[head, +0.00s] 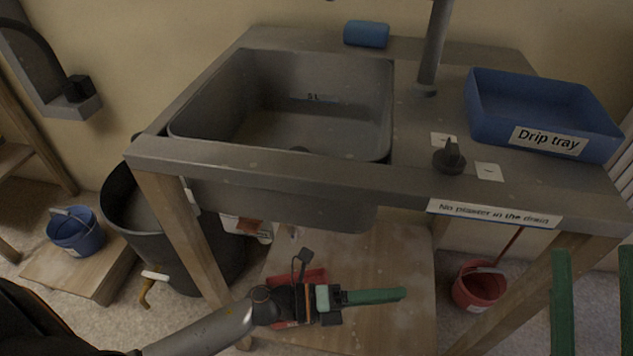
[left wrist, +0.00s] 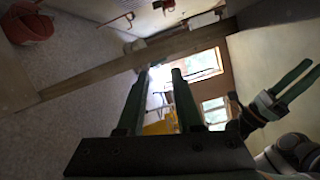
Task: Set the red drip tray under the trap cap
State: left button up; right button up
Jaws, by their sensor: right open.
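A red, flat thing that looks like the red drip tray (head: 312,274) lies on the low wooden shelf under the sink. My left forearm and wrist hide much of it. My left gripper (head: 402,294) reaches in front of the shelf with its green fingers pointing right, beyond the red thing. In the left wrist view its two fingers (left wrist: 162,74) stand apart with nothing between them. My right gripper (head: 592,255) is open and empty at the lower right. It also shows in the left wrist view (left wrist: 305,78). I cannot make out the trap cap under the sink.
The sink (head: 225,105) sits in a bench with wooden legs. A blue tray labelled "Drip tray" (head: 490,128) stands on its top. A black bin (head: 122,205) and blue bucket (head: 76,238) stand left; a red bucket (head: 478,288) stands right. The shelf's right part (head: 405,255) is clear.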

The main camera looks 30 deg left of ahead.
pick_arm(q)
jog(key=s+a+r+n+t, duration=0.2)
jog(key=r+n, duration=0.4)
jog(key=r, duration=0.3)
jog(key=s+a+r+n+t, duration=0.2)
jog(key=a+r+n+t, duration=0.2)
jog(key=r, duration=0.6)
jog(key=s+a+r+n+t, duration=0.2)
jog(key=a+r+n+t, duration=0.1)
jog(key=r+n+t, duration=0.4)
notch_tip(320, 180, up, 3)
jog(key=n, duration=0.3)
jog(key=shift+s+a+f+y, duration=0.15)
jog(key=shift+s+a+y, duration=0.25)
